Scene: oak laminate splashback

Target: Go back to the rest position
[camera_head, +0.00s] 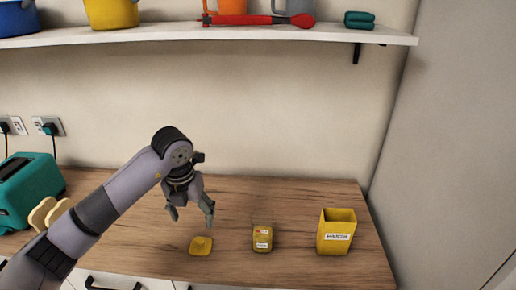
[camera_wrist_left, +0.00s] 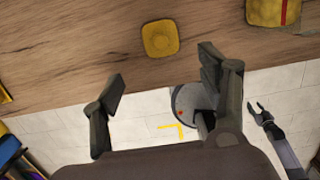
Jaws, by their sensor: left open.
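My left gripper (camera_head: 191,214) is open and empty above the wooden counter (camera_head: 130,245), its fingers pointing down. In the left wrist view its two fingers (camera_wrist_left: 162,78) stand wide apart with nothing between them. A small yellow square lid-like piece (camera_head: 200,245) lies on the counter just below the gripper, apart from it; it also shows in the left wrist view (camera_wrist_left: 160,38). My right gripper (camera_wrist_left: 259,108) shows only in the left wrist view, low over the pale floor, its fingers apart and empty.
A yellow canister (camera_head: 262,238) and a yellow open-topped bin (camera_head: 336,234) stand to the right on the counter. A teal toaster (camera_head: 27,190) with bread stands at the left. A shelf (camera_head: 200,35) with pots and utensils hangs above. The counter's back middle is clear.

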